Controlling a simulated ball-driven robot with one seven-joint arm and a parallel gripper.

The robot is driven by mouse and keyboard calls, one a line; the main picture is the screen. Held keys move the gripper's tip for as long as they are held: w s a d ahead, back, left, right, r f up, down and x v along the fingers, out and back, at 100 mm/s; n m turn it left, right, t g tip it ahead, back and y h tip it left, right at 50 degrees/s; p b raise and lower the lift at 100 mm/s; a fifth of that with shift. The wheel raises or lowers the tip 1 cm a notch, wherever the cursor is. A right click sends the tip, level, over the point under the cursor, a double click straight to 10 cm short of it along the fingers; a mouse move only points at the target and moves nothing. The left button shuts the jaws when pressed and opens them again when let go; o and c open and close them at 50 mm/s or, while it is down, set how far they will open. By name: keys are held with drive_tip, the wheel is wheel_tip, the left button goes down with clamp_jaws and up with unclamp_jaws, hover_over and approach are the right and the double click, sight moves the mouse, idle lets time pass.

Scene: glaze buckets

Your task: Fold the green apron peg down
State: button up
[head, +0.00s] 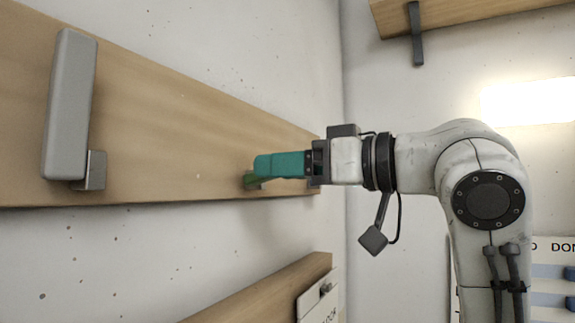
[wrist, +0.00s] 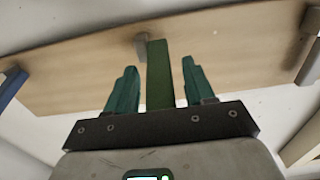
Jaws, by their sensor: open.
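The green apron peg (wrist: 160,75) runs from a grey bracket (wrist: 141,45) on the wooden board back toward my palm in the wrist view. It appears to stick out from the board rather than stand up along it. My gripper (head: 258,165) is open, with one teal finger on each side of the peg and a gap to each in the wrist view. In the head view only a small part of the green peg (head: 250,182) shows, at the board's lower edge below the fingers. The rest is hidden behind them.
A grey peg (head: 70,105) stands upright on the wooden board (head: 180,110) at the left of the head view. A blue peg (wrist: 12,86) is at the left of the wrist view. A lower wooden board (head: 285,288) and an upper shelf (head: 470,15) are nearby.

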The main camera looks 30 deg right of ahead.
drive_tip(key=shift+c, duration=0.4)
clamp_jaws()
drive_tip(key=shift+f+t+b, duration=0.3)
drive_tip(key=shift+f+b, duration=0.1)
drive_tip(key=shift+b, duration=0.5)
drive_tip(key=shift+r+y, duration=0.2)
drive_tip(key=shift+y, duration=0.1)
drive_tip(key=shift+o, duration=0.4)
unclamp_jaws()
drive_tip(key=b+v, duration=0.2)
drive_tip(key=v, duration=0.9)
drive_tip(key=shift+b, duration=0.35)
